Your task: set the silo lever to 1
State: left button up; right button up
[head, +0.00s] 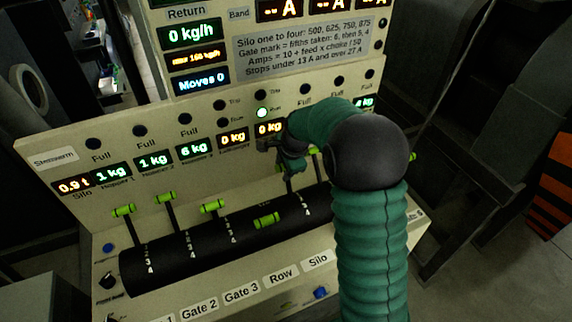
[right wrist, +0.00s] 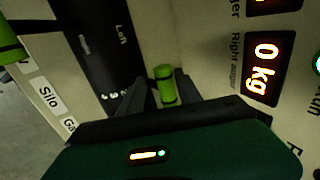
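The silo lever (head: 290,186) rises from its slot in the black drum, in line with the Silo label (head: 318,260). It leans toward the back of the panel. Its green handle (right wrist: 165,85) shows between the fingers of my right gripper (right wrist: 165,92) in the right wrist view. In the head view my right gripper (head: 290,160) covers the handle, and I cannot read which number the lever is at. My left gripper is not in view.
The row lever's handle (head: 266,220) sits low to the left, with the gate 3 lever (head: 213,206) beyond it. Another green handle (head: 313,150) is just right of my gripper. The display panel (head: 300,45) stands behind. Numbers mark the black drum (head: 135,275).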

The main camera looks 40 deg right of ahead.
jog(key=b+v, duration=0.1)
jog(key=v, duration=1.6)
jog(key=shift+s, duration=0.1)
